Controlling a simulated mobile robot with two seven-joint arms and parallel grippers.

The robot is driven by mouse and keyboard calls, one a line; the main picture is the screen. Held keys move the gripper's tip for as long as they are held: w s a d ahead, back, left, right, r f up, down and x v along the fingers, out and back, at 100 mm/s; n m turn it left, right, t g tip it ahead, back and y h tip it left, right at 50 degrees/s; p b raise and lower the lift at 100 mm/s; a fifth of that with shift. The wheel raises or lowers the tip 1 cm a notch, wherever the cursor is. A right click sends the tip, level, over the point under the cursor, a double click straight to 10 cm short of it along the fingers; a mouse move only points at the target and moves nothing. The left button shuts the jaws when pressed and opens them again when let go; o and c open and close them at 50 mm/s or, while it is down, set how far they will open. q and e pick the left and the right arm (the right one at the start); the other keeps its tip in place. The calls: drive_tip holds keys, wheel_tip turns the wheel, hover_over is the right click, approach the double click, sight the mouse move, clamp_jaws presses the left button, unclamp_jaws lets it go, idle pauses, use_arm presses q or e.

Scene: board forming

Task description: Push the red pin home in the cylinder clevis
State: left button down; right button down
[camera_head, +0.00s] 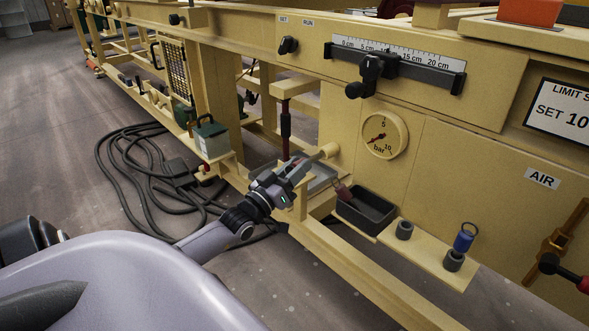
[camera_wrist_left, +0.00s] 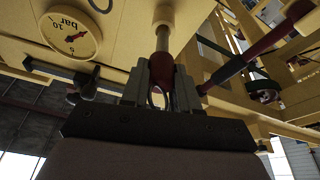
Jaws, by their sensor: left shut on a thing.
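My left gripper (camera_head: 302,163) is at the front of the bench, beside the lower end of the upright red cylinder (camera_head: 285,118). In the left wrist view its fingers (camera_wrist_left: 161,84) are shut on the dark red head of the red pin (camera_wrist_left: 161,70), with a thin ring between them. A bare silver shank runs from the head towards a tan round end (camera_wrist_left: 164,13), which I take for part of the clevis. The tan end also shows in the head view (camera_head: 330,150). How deep the tip sits is hidden. My right gripper is not in view.
A dark open tray (camera_head: 366,213) with a small reddish piece at its edge lies right of the gripper. A blue ringed pin (camera_head: 463,241) stands in a grey socket farther right. The pressure gauge (camera_head: 383,135) is on the panel behind. Cable coils (camera_head: 150,175) lie on the floor.

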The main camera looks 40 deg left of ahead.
sight(311, 158)
use_arm(q)
drive_tip(key=shift+w+d, duration=0.15)
drive_tip(key=shift+w, duration=2.25)
drive_tip(key=c, duration=0.8)
unclamp_jaws()
drive_tip(key=shift+s+f+p, duration=0.15)
drive_tip(key=shift+s+p, duration=0.2)
drive_tip(key=shift+s, duration=0.25)
drive_tip(key=p+v, duration=0.1)
drive_tip(key=v, duration=0.3)
drive_tip(key=shift+s, duration=0.15)
drive_tip(key=shift+p+v, duration=0.35)
drive_tip(key=shift+v, duration=0.4)
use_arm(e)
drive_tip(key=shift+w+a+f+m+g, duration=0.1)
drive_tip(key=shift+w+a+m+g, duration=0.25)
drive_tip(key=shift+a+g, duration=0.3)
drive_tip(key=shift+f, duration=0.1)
